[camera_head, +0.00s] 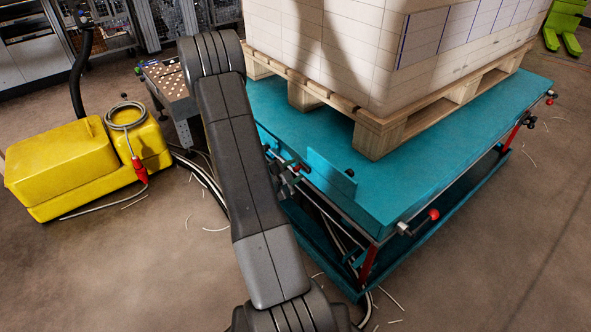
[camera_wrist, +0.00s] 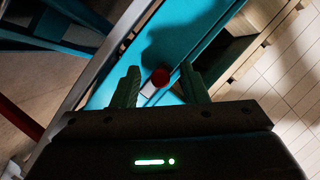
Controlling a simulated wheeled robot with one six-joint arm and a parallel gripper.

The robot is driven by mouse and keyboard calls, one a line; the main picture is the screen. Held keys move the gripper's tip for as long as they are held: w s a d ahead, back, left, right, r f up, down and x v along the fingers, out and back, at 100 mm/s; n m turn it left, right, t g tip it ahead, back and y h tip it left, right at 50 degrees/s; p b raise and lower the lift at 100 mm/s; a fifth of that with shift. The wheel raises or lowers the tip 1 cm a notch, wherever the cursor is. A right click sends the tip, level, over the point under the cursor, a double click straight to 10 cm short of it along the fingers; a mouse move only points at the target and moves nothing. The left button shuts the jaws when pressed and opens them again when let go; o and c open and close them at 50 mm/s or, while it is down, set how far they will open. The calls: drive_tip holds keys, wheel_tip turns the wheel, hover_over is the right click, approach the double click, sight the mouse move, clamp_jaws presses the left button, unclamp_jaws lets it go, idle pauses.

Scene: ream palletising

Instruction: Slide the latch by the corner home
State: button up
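A latch with a red knob (camera_head: 434,215) and a grey bar sits by the near corner of the blue table (camera_head: 450,175) in the head view. Another red knob (camera_head: 297,168) shows at the table's left side, partly behind my arm. In the wrist view my gripper (camera_wrist: 160,68) is open, its two dark fingers apart. A red knob (camera_wrist: 160,78) on a pale bar shows between the fingers; I cannot tell if either finger touches it. My gripper is hidden behind my arm in the head view, and I cannot make out the latch's end position.
A wooden pallet (camera_head: 367,140) with a large wrapped stack (camera_head: 330,45) stands on the table. A blue upright plate (camera_head: 330,176) rises at the near edge. A yellow machine (camera_head: 75,165) with a coiled cable stands left. Cables and paper strips lie on the floor.

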drive_tip(key=p+v, duration=0.2)
drive_tip(key=v, duration=1)
drive_tip(key=shift+s, duration=0.25)
drive_tip(key=b+x, duration=0.2)
drive_tip(key=x, duration=1.1)
drive_tip(key=shift+w+d+b, duration=0.15)
drive_tip(key=shift+w+b, duration=0.15)
drive_tip(key=shift+w, duration=0.05)
drive_tip(key=shift+w+r, duration=0.1)
drive_tip(key=shift+w, duration=0.2)
drive_tip(key=shift+w+a+p, duration=0.2)
drive_tip(key=shift+a+p, duration=0.1)
